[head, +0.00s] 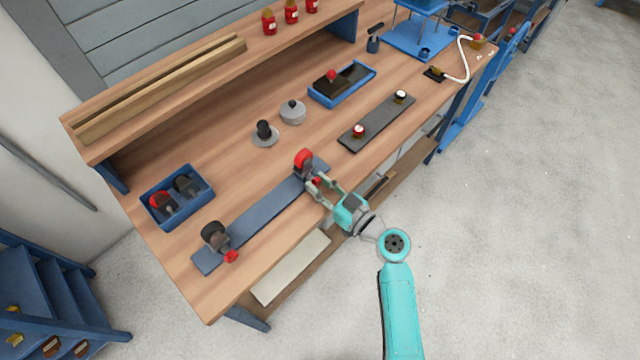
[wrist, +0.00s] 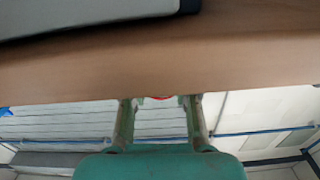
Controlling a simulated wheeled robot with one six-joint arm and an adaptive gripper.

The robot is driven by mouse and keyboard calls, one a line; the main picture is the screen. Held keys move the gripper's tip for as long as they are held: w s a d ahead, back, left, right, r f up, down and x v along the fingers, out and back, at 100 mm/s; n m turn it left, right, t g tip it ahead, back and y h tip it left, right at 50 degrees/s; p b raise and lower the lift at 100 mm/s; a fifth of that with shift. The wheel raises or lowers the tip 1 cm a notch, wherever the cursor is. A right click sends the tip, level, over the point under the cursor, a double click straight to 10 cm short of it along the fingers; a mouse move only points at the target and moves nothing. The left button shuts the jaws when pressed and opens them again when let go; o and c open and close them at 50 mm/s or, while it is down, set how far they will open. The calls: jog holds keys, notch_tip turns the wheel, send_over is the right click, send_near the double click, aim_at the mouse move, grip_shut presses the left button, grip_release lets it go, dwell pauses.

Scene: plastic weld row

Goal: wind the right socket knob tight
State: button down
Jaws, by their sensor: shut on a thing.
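The right socket (head: 303,160) stands at the far end of a blue-grey rail (head: 262,208) on the bench and holds a red part. Its red knob (head: 317,181) faces the bench's front edge. My gripper (head: 318,187) reaches in from the front with its fingers around this knob, shut on it. In the wrist view a thin red sliver of the knob (wrist: 160,98) shows between the fingers (wrist: 160,108); the rest is hidden. The left socket (head: 214,235) holds a dark part and has its own red knob (head: 231,256).
A grey strip (head: 376,124) with two small round pieces lies to the right. A blue tray (head: 342,85), grey round pieces (head: 292,112) and a blue bin (head: 177,197) stand behind the rail. The bench's front edge runs close under my gripper.

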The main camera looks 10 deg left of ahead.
dwell(0.3)
jog(key=c, duration=0.9)
grip_release()
jog(key=shift+o, duration=0.2)
jog(key=v, duration=1.2)
